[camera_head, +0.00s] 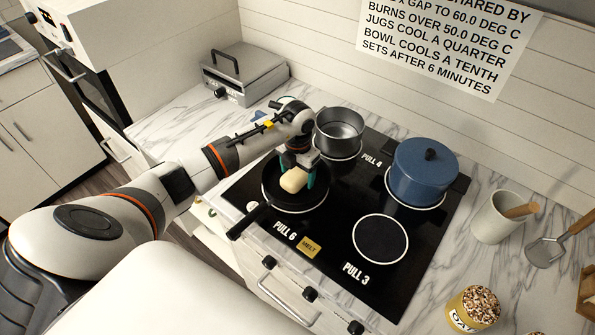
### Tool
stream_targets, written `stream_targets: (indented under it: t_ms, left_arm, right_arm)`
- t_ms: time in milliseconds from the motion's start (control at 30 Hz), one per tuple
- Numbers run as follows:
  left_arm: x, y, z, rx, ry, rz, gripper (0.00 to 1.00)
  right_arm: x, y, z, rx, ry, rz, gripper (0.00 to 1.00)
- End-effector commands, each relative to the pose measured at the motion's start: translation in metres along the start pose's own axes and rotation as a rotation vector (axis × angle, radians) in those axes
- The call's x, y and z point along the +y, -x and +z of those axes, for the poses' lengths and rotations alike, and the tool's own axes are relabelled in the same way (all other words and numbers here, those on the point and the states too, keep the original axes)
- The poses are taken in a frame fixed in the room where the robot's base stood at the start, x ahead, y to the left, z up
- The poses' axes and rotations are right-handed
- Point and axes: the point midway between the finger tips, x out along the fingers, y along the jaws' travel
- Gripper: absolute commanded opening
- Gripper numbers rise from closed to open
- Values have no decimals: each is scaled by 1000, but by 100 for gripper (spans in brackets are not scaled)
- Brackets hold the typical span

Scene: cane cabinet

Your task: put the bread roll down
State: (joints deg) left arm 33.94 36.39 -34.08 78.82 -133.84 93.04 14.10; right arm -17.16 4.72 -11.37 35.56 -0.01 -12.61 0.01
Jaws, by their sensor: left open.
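A pale yellow bread roll (293,180) is over the black frying pan (284,205), which sits on the front left burner of the stove. My left gripper (301,177) is right at the roll, with its teal fingers pointing down into the pan and open. Whether the roll rests on the pan or touches a finger I cannot tell. The near side of the roll is clear to see; its far side is hidden by the gripper. My right gripper is not in view.
A grey pot (339,132) stands close behind my left gripper. A blue lidded pot (422,172) is on the back right burner. The front right burner (380,239) is empty. The pan handle (246,222) points toward the front left. A utensil crock (497,220) stands right.

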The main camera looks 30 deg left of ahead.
Motion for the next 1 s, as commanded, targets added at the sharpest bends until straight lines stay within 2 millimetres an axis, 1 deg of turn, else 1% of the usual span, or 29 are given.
stream_targets:
  t_ms: [133, 167, 233, 367, 600, 700, 833, 1000]
  left_arm:
    - [0, 6, 0, 0, 0, 1, 76]
    - [0, 6, 0, 2, -1, 0, 76]
    - [0, 14, -1, 4, 0, -1, 76]
    - [-1, 40, -2, 6, -1, -3, 76]
    - [-1, 91, -1, 5, -1, -3, 76]
    - [0, 107, -1, 4, 0, -1, 76]
    - [0, 119, 0, 2, 0, 0, 76]
    - [0, 124, 0, -1, 0, 0, 76]
  right_arm:
    - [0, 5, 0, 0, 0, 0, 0]
    - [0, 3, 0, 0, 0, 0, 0]
    - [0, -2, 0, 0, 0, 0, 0]
    - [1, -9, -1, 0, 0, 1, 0]
    - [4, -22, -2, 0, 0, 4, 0]
    - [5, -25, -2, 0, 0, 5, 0]
    - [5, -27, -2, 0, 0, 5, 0]
    - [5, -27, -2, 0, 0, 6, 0]
